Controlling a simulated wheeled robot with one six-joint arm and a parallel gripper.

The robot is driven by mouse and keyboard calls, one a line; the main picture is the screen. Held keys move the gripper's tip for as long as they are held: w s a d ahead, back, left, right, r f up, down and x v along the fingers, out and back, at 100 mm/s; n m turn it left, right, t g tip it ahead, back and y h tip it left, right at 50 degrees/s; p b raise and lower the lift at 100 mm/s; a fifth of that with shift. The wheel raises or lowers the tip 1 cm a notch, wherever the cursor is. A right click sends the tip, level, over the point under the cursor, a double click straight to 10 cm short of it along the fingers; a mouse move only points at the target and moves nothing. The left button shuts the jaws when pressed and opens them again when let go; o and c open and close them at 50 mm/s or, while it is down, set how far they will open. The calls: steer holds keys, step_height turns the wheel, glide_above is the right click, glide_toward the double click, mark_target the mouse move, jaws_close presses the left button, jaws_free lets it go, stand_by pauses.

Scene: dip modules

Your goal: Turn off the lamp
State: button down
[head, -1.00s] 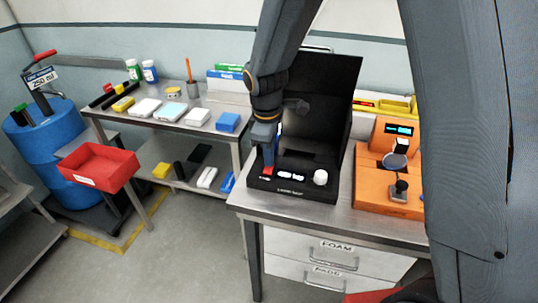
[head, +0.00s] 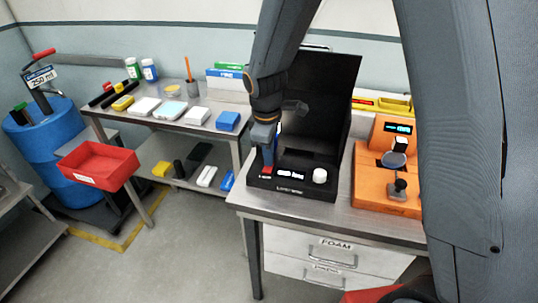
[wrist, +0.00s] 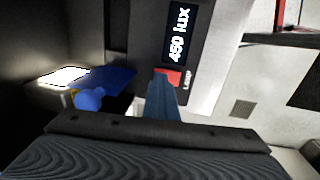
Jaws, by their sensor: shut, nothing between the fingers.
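The black light box (head: 322,105) stands on the bench, with its dark inside facing me. Its front panel (head: 290,185) has a red lamp switch (head: 266,170), a lit display (head: 291,174) and a white knob (head: 320,176). In the wrist view the red switch (wrist: 174,78) sits beside the word LAMP, and the display (wrist: 179,35) reads 450 lux. My gripper (head: 267,160) is shut and empty, pointing down at the switch. In the wrist view its fingertips (wrist: 164,78) overlap the switch's edge; I cannot tell whether they touch it.
An orange device (head: 385,185) stands to the right of the box. A side bench (head: 175,112) with several boxes and bottles is at the left. A red tray (head: 97,165) and blue drum (head: 50,140) stand further left. The floor between is clear.

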steer(key=shift+s+a, duration=0.2)
steer(key=shift+s, duration=0.5)
steer(key=shift+r+p, duration=0.65)
steer(key=shift+p, duration=0.15)
step_height(320, 180, up, 12)
steer(key=s, duration=0.1)
steer(key=shift+s+a+r+b, duration=0.25)
steer(key=shift+a+b, duration=0.05)
steer(key=shift+b, duration=0.1)
